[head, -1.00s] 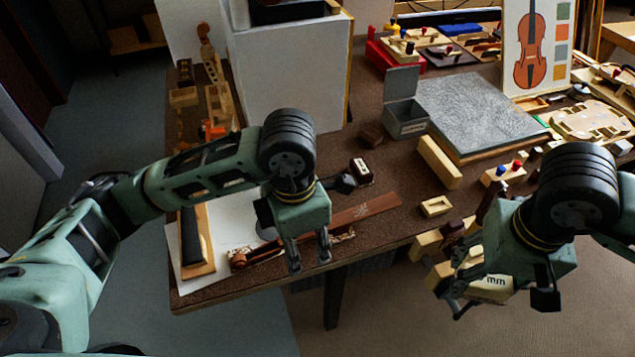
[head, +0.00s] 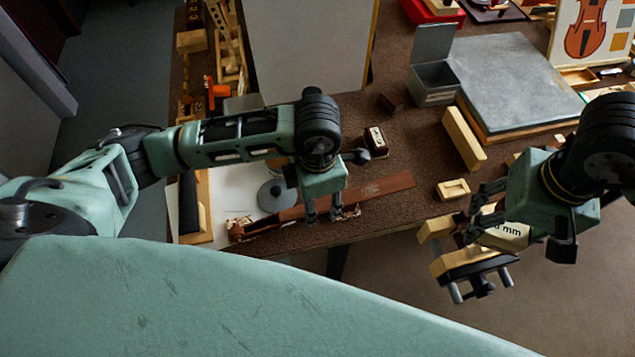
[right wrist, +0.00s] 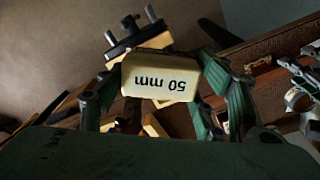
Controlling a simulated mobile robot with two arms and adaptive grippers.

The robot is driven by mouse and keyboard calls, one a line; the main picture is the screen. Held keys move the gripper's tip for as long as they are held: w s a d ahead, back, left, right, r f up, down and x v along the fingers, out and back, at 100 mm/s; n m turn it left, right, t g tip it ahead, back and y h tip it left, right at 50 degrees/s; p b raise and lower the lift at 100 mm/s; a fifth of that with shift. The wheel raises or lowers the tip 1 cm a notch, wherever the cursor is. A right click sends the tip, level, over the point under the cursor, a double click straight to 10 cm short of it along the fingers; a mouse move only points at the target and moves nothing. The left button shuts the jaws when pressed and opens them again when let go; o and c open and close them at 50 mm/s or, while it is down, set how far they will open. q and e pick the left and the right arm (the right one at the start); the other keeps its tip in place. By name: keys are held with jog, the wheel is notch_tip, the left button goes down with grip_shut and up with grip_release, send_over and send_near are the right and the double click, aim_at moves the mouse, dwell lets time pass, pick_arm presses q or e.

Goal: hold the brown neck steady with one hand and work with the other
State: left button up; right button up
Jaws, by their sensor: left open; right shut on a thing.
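The brown neck (head: 385,188) lies along the front edge of the table, its carved scroll end at the left and its flat end at the right. My left gripper (head: 323,216) is open, fingers pointing down over the middle of the neck; whether they touch it I cannot tell. My right gripper (head: 480,215) is shut on a cream block marked "50 mm" (right wrist: 160,76), held beyond the table's front edge, right of the neck. A dark part with two prongs (right wrist: 135,34) shows just beyond the block; whether they are joined I cannot tell.
A round grey-lidded pot (head: 276,196) stands behind the neck. A small dark block (head: 376,141), a pale hollow block (head: 453,189) and a long wooden bar (head: 463,138) lie on the table. A grey open box (head: 436,85) and a grey slab (head: 515,85) are further back.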

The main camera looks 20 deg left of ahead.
pick_arm(q)
jog(key=shift+s+f, duration=0.1)
jog(key=shift+f, duration=1.25)
grip_shut()
jog(key=shift+r, duration=0.2)
dwell(1.1)
